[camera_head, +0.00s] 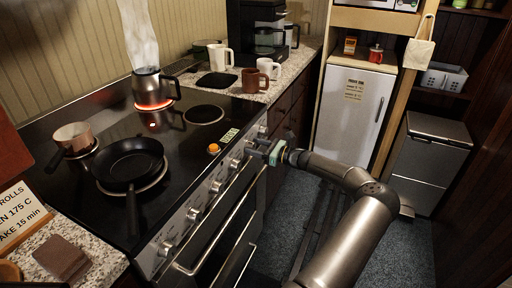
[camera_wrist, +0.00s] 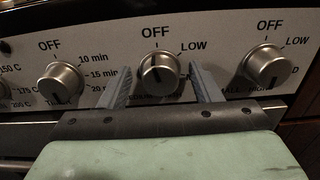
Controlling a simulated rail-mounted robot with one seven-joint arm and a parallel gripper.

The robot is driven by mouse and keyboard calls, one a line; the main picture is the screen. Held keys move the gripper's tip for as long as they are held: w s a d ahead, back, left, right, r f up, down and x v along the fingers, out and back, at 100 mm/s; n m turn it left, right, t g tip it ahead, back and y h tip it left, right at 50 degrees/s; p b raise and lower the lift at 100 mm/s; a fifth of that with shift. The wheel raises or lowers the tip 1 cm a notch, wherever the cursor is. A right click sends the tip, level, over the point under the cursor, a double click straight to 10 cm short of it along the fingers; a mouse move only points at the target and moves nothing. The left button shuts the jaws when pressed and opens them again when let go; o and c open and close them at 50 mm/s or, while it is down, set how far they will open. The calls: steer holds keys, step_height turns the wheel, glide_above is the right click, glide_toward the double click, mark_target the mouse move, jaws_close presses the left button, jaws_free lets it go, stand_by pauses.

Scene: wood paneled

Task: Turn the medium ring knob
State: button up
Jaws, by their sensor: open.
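A silver round knob (camera_wrist: 162,76) sits in the middle of the wrist view, with OFF above it and LOW at its upper right. The label below it is partly hidden by my gripper, so I cannot read it fully. My gripper (camera_head: 257,148) is open at the stove's front panel, with one finger on each side of this knob. A gap shows on both sides; whether the fingertips touch the panel is unclear. In the head view my gripper covers this knob.
A timer knob (camera_wrist: 62,83) is to the left and another ring knob (camera_wrist: 267,67) to the right, both close to the fingers. The oven handle (camera_head: 222,225) runs below the panel. A steaming kettle (camera_head: 146,86) stands on a glowing ring; a black pan (camera_head: 130,160) is nearer.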

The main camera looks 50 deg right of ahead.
steer(key=c, duration=1)
